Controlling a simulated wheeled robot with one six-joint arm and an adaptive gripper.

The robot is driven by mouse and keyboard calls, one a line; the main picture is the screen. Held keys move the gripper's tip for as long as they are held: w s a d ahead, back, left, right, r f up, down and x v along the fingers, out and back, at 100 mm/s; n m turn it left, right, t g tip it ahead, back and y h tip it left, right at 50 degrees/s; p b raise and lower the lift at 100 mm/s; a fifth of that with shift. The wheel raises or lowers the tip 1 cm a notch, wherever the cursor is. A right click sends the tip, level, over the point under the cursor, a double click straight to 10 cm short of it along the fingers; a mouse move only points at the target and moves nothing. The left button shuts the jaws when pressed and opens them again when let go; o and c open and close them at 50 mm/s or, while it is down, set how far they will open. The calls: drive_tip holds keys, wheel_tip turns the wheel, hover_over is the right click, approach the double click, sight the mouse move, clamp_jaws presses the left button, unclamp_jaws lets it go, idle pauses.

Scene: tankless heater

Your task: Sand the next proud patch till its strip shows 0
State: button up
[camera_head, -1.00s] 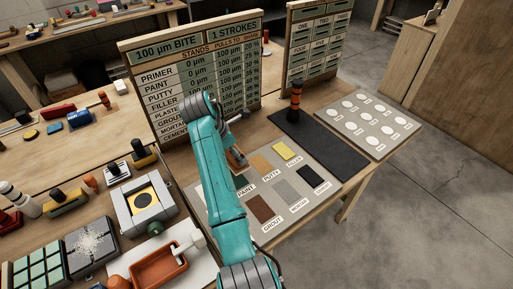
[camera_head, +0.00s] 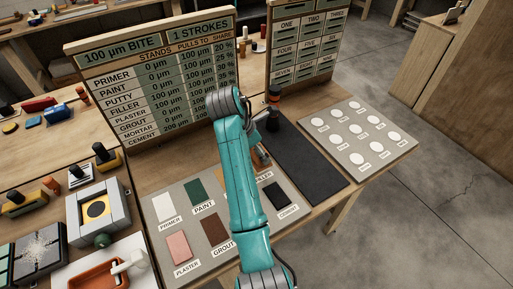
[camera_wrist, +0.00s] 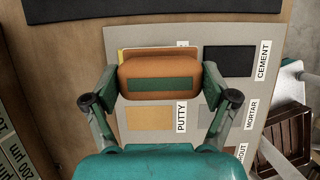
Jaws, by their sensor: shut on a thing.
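My gripper (camera_wrist: 160,88) is shut on an orange-brown sanding block (camera_wrist: 158,68) with a green strip on its face. In the wrist view the block covers most of the yellow filler patch (camera_wrist: 122,54); contact cannot be told. The tan putty patch (camera_wrist: 150,118), dark cement patch (camera_wrist: 228,61) and grey mortar patch lie around it. In the head view the block (camera_head: 261,158) is partly hidden by my arm. Primer (camera_head: 163,206), paint (camera_head: 195,192), plaster (camera_head: 177,246) and grout (camera_head: 214,229) patches show.
A black mat (camera_head: 300,160) with a dark upright tool (camera_head: 272,112) lies behind the patch board. A board of white ovals (camera_head: 350,130) is at the right. A grey fixture (camera_head: 96,212) and an orange tray (camera_head: 95,275) stand at the left.

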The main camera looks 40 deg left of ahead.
drive_tip(key=shift+f, duration=1.75)
drive_tip(key=shift+f, duration=0.5)
drive_tip(key=shift+a, duration=0.1)
drive_tip(key=shift+w+a, duration=0.25)
drive_tip(key=shift+a, duration=0.35)
drive_tip(key=shift+w+a, duration=0.2)
drive_tip(key=shift+a, duration=0.35)
drive_tip(key=shift+w+a, duration=0.25)
drive_tip(key=shift+a, duration=0.35)
drive_tip(key=shift+w+a, duration=0.25)
drive_tip(key=shift+a, duration=0.35)
drive_tip(key=shift+r, duration=0.1)
